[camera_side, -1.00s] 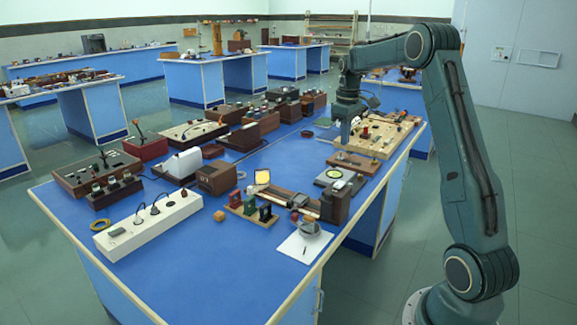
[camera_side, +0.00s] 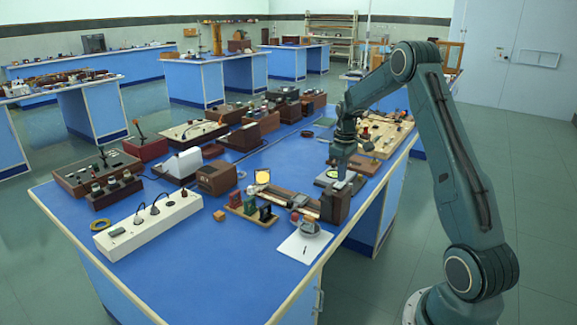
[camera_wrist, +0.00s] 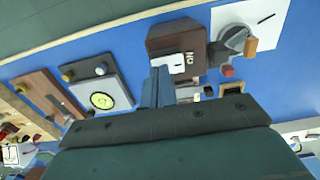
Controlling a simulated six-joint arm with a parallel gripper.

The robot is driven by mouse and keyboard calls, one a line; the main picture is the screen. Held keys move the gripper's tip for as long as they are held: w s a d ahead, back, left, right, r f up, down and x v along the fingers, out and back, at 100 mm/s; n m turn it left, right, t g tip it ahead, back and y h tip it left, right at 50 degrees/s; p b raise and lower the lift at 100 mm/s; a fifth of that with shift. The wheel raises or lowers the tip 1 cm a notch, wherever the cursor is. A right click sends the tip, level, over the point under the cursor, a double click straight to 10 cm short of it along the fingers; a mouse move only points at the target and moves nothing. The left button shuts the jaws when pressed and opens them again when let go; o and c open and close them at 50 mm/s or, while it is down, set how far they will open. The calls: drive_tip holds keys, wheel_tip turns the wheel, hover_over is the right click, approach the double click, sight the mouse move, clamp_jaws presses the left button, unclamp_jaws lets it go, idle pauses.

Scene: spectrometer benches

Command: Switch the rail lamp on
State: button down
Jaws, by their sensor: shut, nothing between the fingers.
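The rail lamp is a dark brown box (camera_side: 335,206) at the right end of the optical rail (camera_side: 290,199). In the wrist view the lamp box (camera_wrist: 160,38) shows a white switch plate (camera_wrist: 176,63) with dark marks, and lettering that seems to read ON. The lever's position is too small to tell. My gripper (camera_side: 341,177) is shut and empty, just behind the lamp box in the side view. In the wrist view its fingertips (camera_wrist: 160,70) appear close beside the switch plate; I cannot tell whether they touch.
A pale square plate with a green-yellow disc (camera_wrist: 102,100) lies beside my gripper. Coloured filter holders (camera_side: 250,206) stand left of the rail. A white socket strip (camera_side: 148,222) is further left.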

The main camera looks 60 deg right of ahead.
drive_tip(key=shift+f, duration=0.2)
drive_tip(key=shift+f, duration=0.25)
drive_tip(key=shift+a, duration=0.15)
idle(0.3)
drive_tip(key=shift+a+r, duration=0.25)
drive_tip(key=shift+a, duration=0.35)
